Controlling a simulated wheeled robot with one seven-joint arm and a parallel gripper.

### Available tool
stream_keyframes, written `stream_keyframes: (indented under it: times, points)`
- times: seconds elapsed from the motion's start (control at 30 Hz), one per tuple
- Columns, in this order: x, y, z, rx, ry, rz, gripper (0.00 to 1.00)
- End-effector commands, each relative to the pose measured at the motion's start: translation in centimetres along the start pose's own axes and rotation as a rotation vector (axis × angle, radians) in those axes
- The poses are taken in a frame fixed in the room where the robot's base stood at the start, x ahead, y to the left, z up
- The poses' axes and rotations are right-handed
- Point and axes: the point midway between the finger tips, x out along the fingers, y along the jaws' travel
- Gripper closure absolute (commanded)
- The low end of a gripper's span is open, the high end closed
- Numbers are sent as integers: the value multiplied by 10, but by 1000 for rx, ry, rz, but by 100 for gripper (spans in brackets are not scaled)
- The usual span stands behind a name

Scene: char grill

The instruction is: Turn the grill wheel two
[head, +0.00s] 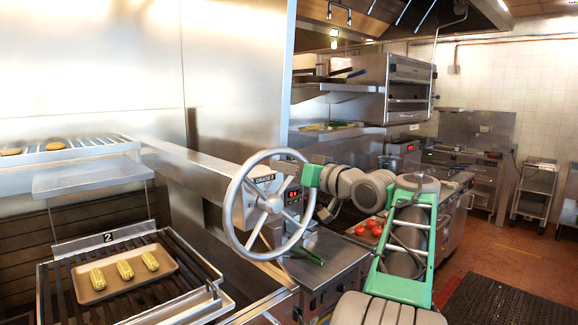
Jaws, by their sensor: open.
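The grill wheel (235,203), a metal handwheel with several spokes, stands in the middle of the head view. Contact with the rim cannot be told. The grill grate (50,297) marked "2" is at lower left.
A tan tray (128,290) with three corn cobs lies on the grate. A higher grate (95,143) with round patties is at left. A metal counter (336,248) stands right of the wheel, with red tomatoes (376,231) further back. Open floor (530,250) lies at right.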

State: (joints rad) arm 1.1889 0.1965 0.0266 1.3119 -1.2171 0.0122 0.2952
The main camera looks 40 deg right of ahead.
Motion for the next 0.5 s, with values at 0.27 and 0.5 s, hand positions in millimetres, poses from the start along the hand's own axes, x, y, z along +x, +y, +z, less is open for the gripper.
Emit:
stream_keyframes:
  times: [0.27, 0.5]
  points:
    - [0, 0, 0, 0, 0, 0, 67]
    - [-1, 0, 0, 0, 0, 0, 86]
